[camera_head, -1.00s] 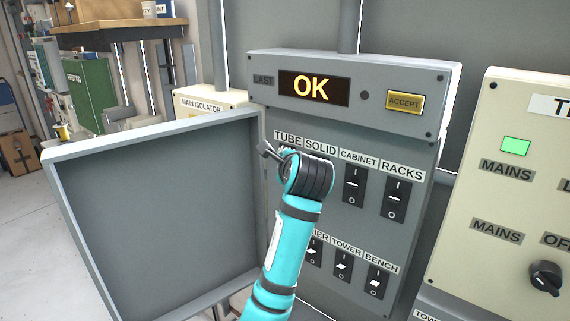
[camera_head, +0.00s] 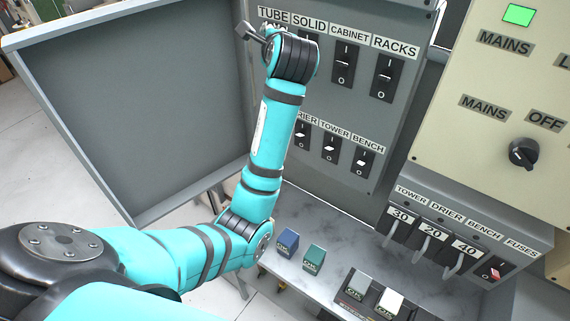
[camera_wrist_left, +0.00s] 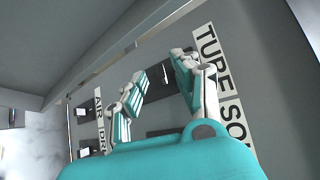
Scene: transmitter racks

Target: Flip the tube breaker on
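The TUBE label (camera_head: 273,15) is at the top left of the grey breaker panel (camera_head: 390,130) in the head view. My left wrist covers the tube breaker there, and my left fingers are hidden. In the left wrist view, my left gripper (camera_wrist_left: 158,66) has its two fingers apart at the panel, beside the TUBE label (camera_wrist_left: 207,48). The dark tube breaker (camera_wrist_left: 156,76) shows partly in the gap between them. I cannot tell its lever position or whether a finger touches it. My right gripper is not in view.
The CABINET breaker (camera_head: 343,65) and RACKS breaker (camera_head: 384,78) are right of my wrist. Lower breakers include TOWER (camera_head: 331,146) and BENCH (camera_head: 363,160). The open panel door (camera_head: 140,110) stands left. A shelf (camera_head: 320,285) with small blocks and a fuse box (camera_head: 470,235) lie below.

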